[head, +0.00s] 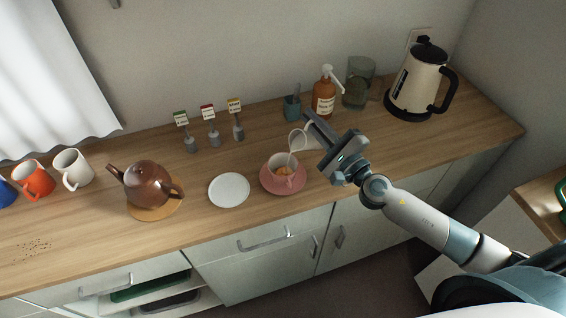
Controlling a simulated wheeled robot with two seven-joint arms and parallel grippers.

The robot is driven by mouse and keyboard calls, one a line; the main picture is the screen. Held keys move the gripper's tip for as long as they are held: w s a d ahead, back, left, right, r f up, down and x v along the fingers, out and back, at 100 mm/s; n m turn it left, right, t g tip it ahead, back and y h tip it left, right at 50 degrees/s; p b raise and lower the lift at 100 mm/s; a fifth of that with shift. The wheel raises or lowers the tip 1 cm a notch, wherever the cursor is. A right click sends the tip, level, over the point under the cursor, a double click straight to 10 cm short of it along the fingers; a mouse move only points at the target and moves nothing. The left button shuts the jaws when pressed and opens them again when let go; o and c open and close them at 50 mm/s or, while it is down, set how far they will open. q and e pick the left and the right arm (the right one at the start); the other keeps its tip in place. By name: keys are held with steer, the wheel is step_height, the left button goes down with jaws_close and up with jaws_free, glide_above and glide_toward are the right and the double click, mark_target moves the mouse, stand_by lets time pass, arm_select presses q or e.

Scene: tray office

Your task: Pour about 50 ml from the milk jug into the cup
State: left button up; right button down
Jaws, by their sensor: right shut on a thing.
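A pink cup (284,181) stands on a pink saucer (268,186) near the counter's front edge, with something orange-brown visible inside it. A white milk jug (301,139) is just behind and right of the cup, tilted with its spout side toward the cup. A thin pale streak shows between the jug and the cup. My right gripper (317,130) is shut on the jug and partly hides it. My left gripper is not in view.
A brown teapot (147,187) on a round mat and a white plate (229,190) are to the left. A soap bottle (324,96), a glass (358,83) and a kettle (416,82) stand behind and right. Several mugs stand far left.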

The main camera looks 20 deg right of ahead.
steer(key=shift+s+a+r+n+y, duration=0.25)
steer(key=shift+a+r+n+y, duration=0.25)
steer(key=shift+n, duration=0.7)
stand_by(0.9)
steer(key=d+f+m, duration=0.1)
steer(key=m, duration=0.1)
steer(key=f+m+h, duration=0.1)
steer(key=m, duration=0.1)
steer(key=shift+w+d, duration=0.35)
steer(key=shift+w, duration=0.05)
steer(key=shift+w+d+f+m, duration=0.1)
steer(key=shift+d+f+m, duration=0.05)
steer(key=shift+m, duration=0.25)
steer(key=shift+w+d+f+m+h+b, duration=0.25)
steer(key=shift+d+f+m+h+b, duration=0.15)
steer(key=shift+d+f+m, duration=0.3)
steer(key=shift+w+d+f+m+g, duration=0.15)
steer(key=shift+w+d+m, duration=0.1)
steer(key=shift+d+m, duration=0.25)
steer(key=shift+w+d+f+m+g, duration=0.2)
steer(key=shift+d+m, duration=0.1)
steer(key=shift+m, duration=0.4)
steer(key=shift+d, duration=0.1)
